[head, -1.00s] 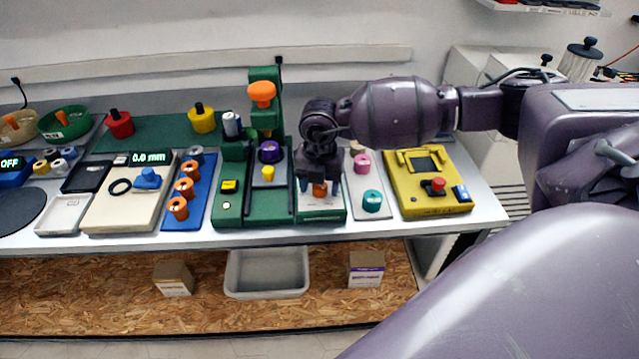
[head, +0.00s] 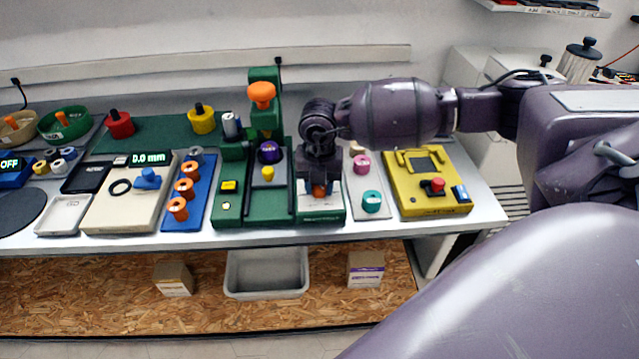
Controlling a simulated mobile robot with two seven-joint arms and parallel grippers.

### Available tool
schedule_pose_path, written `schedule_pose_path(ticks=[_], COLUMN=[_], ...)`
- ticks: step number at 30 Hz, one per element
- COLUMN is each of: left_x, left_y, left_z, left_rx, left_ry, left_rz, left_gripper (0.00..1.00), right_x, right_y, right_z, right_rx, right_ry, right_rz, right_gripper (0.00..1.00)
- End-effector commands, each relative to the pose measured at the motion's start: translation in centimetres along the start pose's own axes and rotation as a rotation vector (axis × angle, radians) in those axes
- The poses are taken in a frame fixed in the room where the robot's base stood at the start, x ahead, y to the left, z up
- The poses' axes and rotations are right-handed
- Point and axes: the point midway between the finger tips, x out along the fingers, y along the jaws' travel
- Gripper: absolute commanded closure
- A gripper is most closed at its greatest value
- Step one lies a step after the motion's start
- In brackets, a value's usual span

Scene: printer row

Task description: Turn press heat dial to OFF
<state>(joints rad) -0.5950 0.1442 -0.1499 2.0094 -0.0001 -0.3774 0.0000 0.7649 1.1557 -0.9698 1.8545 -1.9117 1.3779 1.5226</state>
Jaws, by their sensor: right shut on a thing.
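A small green and white box (head: 320,215) stands at the front of the bench, right of the green press (head: 255,205). An orange dial (head: 319,190) is on its top face, mostly hidden by my gripper. My right gripper (head: 319,188) points down over the box and is shut on the orange dial. The dial's markings and pointer are hidden or too small to read. My left gripper is not in view.
Left of the press is a blue tray (head: 203,215) with orange spools. Right of the box are a pale tray with a teal spool (head: 371,201) and a yellow device (head: 435,200) with a red button. The bench is crowded, with narrow gaps.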

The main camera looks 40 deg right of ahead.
Motion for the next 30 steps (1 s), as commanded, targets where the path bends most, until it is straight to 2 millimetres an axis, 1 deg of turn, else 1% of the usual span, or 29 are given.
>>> schedule_pose_path(ticks=[21, 30], left_x=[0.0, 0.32], left_y=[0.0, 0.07], left_z=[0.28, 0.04], left_rx=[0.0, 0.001], left_ry=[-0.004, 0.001], left_rz=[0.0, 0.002], left_gripper=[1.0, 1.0], right_x=[-0.04, -0.08], right_y=[0.01, 0.02], right_z=[0.04, 0.07], right_rx=[-0.637, -0.838], right_ry=[-0.001, -0.002], right_rz=[0.0, 0.0], right_gripper=[0.89, 0.89])
